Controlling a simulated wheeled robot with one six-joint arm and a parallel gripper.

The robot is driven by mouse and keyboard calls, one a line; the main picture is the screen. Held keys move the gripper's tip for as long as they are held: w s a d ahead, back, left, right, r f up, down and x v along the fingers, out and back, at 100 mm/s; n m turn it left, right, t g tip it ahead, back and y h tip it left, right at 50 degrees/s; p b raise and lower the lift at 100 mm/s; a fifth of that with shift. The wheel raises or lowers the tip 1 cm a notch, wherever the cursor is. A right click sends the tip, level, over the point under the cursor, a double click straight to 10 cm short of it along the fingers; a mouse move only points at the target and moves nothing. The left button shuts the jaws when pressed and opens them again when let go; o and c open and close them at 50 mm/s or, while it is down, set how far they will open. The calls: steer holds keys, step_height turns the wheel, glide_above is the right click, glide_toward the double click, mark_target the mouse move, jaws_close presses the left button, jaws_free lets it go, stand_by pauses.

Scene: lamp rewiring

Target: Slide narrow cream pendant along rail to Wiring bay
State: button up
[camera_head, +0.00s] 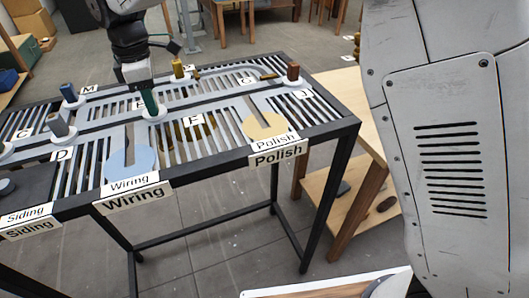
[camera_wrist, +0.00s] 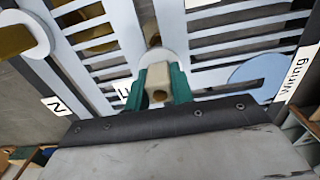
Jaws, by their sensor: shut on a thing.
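My gripper (camera_head: 151,105) is shut, with green fingers, at the middle of the slotted rail table. In the wrist view, the gripper (camera_wrist: 158,88) has its fingers on either side of the narrow cream pendant (camera_wrist: 159,96), which has a square opening in its end. A white disc (camera_wrist: 152,57) lies beyond the pendant; in the head view a white disc (camera_head: 153,114) shows under the fingers, which hide the pendant there. The Wiring bay is a pale blue round patch (camera_head: 143,163) with a dark slot, nearer the front edge; it also shows at the right in the wrist view (camera_wrist: 250,70).
A yellow Polish patch (camera_head: 265,127) is to the right, and a Siding label (camera_head: 27,215) is at the front left. Other pendants on white discs stand around: blue (camera_head: 68,91), grey (camera_head: 57,124), yellow (camera_head: 178,67) and brown (camera_head: 293,71). Dark slots run between them.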

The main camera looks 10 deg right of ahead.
steer(key=shift+s+a, duration=0.3)
steer(key=shift+a, duration=0.65)
steer(key=shift+s+a, duration=0.25)
steer(key=shift+a, duration=0.75)
steer(key=shift+s+a, duration=0.3)
steer(key=shift+a, duration=0.65)
steer(key=shift+s+d, duration=0.65)
steer(key=shift+s, duration=1.6)
steer(key=shift+s+d, duration=0.65)
steer(key=shift+s, duration=1.6)
steer(key=shift+s+d, duration=0.65)
steer(key=shift+s, duration=1.6)
steer(key=o, duration=1)
